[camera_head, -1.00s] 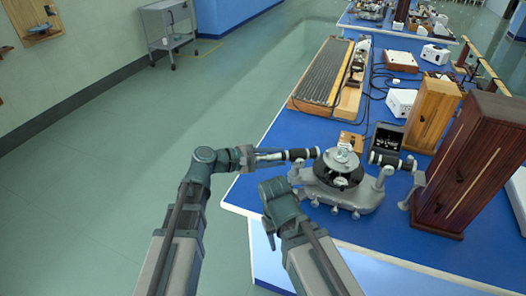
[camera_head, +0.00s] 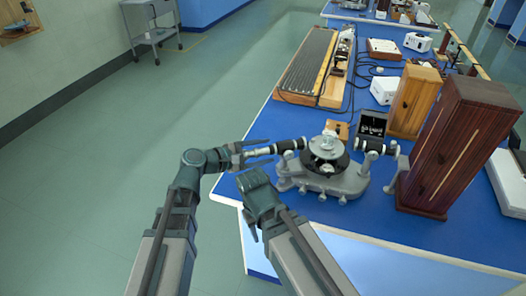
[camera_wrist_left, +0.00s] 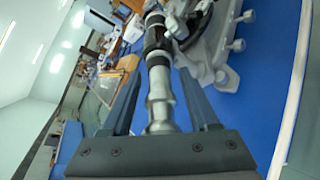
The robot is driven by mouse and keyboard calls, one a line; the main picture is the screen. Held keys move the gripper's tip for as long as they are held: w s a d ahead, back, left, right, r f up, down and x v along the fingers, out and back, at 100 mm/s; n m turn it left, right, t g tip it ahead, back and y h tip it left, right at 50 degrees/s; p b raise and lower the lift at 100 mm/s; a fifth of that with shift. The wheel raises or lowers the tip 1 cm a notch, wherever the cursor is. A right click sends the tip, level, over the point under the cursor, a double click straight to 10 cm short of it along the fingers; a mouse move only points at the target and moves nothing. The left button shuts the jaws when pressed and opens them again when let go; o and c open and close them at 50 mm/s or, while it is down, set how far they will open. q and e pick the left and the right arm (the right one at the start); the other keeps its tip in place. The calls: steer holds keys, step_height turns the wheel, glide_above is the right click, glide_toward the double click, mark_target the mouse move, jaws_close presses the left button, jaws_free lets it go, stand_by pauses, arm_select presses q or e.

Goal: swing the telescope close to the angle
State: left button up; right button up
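The spectrometer (camera_head: 322,182) is a grey cast instrument with a dark round table, standing near the left edge of the blue bench. Its telescope (camera_head: 290,146), a black tube with a pale metal eyepiece end, points left toward my left gripper. My left gripper (camera_head: 262,153) is open around the eyepiece end. In the left wrist view the telescope (camera_wrist_left: 159,80) runs between the two spread fingers (camera_wrist_left: 158,95), with a gap visible on each side. No angle scale is readable.
A dark brown wooden cabinet (camera_head: 455,145) and a lighter wooden box (camera_head: 412,100) stand right of the spectrometer on the bench (camera_head: 375,232). A small black display (camera_head: 372,125) stands behind it. A long ribbed board (camera_head: 308,65) lies farther back.

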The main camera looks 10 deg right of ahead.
arm_select(q)
steer(key=p+v, duration=0.3)
steer(key=v, duration=1.1)
steer(key=shift+p, duration=0.35)
steer(key=shift+s+d+f, duration=0.1)
steer(key=shift+d+f, duration=0.05)
steer(key=s+d+f+m+g+y+p, duration=0.2)
steer(key=s+d+f+m+g+y, duration=0.3)
steer(key=f+m, duration=0.3)
steer(key=s+a+f+m+g+y+p, duration=0.1)
steer(key=s+a+f+m+y, duration=0.3)
steer(key=m+y, duration=0.5)
steer(key=shift+s+a+f+y, duration=0.3)
steer(key=shift+s+a+y, duration=0.1)
steer(key=shift+s+a, duration=1.15)
steer(key=shift+w+a, duration=0.2)
steer(key=shift+c, duration=0.2)
